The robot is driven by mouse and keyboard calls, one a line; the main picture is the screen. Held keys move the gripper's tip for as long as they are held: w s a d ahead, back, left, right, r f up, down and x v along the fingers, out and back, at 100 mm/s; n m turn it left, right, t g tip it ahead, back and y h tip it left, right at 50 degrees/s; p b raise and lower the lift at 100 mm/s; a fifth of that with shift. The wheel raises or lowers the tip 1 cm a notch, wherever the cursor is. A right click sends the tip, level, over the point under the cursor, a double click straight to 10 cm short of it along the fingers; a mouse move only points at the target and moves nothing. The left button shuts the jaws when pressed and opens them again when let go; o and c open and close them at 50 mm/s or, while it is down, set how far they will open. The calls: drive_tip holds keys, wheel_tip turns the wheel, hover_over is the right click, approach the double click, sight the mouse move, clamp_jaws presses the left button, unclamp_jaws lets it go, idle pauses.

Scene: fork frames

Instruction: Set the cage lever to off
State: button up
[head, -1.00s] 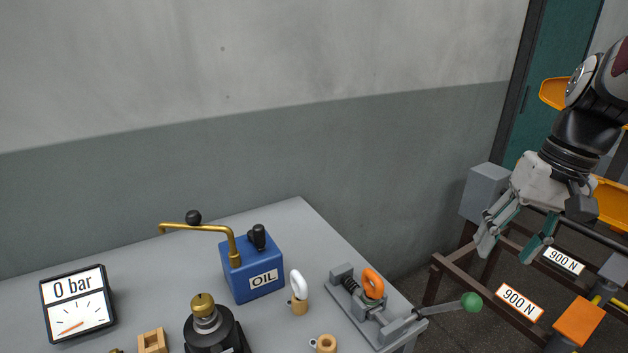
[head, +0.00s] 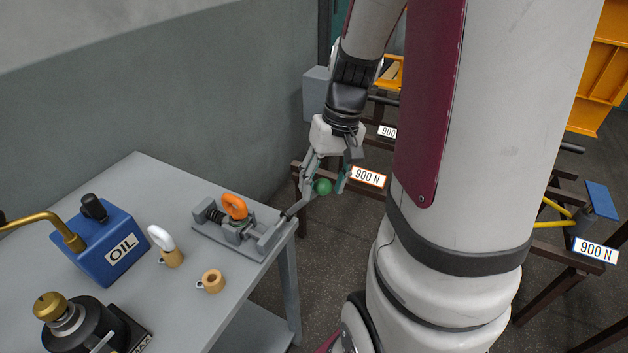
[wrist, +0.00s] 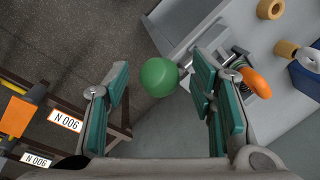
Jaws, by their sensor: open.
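A lever (head: 294,211) with a green ball knob (head: 323,187) sticks out past the table's right corner from a grey fixture (head: 262,243). The fixture also carries a spring and an orange ring (head: 234,206). My gripper (head: 325,192) is open at the knob, with one finger on either side of it. No on or off marking is readable.
The grey table (head: 190,300) holds a blue OIL box (head: 100,242), a white ring on a tan peg (head: 163,240), a tan ring piece (head: 212,281) and a black-and-brass device (head: 75,322). Dark frames with 900 N signs (head: 368,177) stand behind my gripper.

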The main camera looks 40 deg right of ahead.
drive_tip(key=shift+a+f, duration=0.1)
drive_tip(key=shift+f, duration=0.3)
drive_tip(key=shift+c, duration=0.3)
clamp_jaws()
drive_tip(key=shift+w+r, duration=0.1)
